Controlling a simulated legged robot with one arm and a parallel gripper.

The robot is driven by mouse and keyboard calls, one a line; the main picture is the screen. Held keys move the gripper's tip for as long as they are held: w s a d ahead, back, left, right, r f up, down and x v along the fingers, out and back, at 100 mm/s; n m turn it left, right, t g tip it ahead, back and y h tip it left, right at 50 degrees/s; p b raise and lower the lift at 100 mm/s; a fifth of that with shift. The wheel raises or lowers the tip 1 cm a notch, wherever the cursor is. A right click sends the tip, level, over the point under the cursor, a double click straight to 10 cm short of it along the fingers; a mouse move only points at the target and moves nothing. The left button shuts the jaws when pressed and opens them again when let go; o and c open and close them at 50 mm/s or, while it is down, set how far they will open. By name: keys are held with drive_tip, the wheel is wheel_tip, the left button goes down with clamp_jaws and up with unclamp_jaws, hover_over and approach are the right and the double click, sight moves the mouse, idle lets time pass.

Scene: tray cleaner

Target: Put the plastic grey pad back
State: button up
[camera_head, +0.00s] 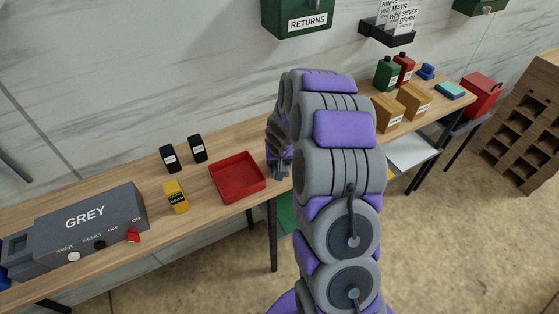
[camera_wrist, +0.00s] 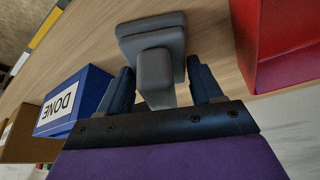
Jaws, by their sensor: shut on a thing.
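The grey pad (camera_wrist: 151,45), a flat block with a raised grip, is between my gripper's (camera_wrist: 155,95) two dark fingers in the wrist view. The fingers are shut on its grip. The pad is over or on the wooden table; I cannot tell whether it touches. In the head view my gripper (camera_head: 281,172) is at the right side of the red tray (camera_head: 259,192), and the pad cannot be made out there. A grey machine labelled GREY (camera_head: 112,208) stands at the left end of the table.
A blue box labelled DONE (camera_wrist: 80,100) stands left of my gripper in the wrist view, and a red wall (camera_wrist: 290,50) is close on the right. Cardboard boxes (camera_head: 388,116) stand farther right.

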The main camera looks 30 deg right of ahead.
drive_tip(key=shift+d, duration=0.25)
drive_tip(key=o, duration=1)
drive_tip(key=shift+d+f, duration=0.1)
drive_tip(key=shift+d, duration=0.25)
drive_tip(key=shift+a, duration=0.3)
drive_tip(key=shift+s+a+r, duration=0.1)
drive_tip(key=shift+a+r, duration=0.05)
drive_tip(key=shift+r, duration=0.25)
drive_tip(key=p+v, duration=0.1)
drive_tip(key=v, duration=1)
drive_tip(key=shift+r, duration=0.25)
drive_tip(key=s+a+r+n+g, duration=0.1)
drive_tip(key=s+a+r, duration=0.3)
drive_tip(key=s, duration=0.8)
drive_tip(key=s+a+r+n+g+y, duration=0.1)
drive_tip(key=s+a+r+g, duration=0.2)
drive_tip(key=s, duration=0.9)
drive_tip(key=s+a+r+n+g, duration=0.2)
drive_tip(key=s+a+r, duration=0.3)
drive_tip(key=s, duration=0.7)
drive_tip(key=a, duration=0.2)
drive_tip(key=shift+a+r+y, duration=0.2)
drive_tip(key=shift+a+y, duration=0.1)
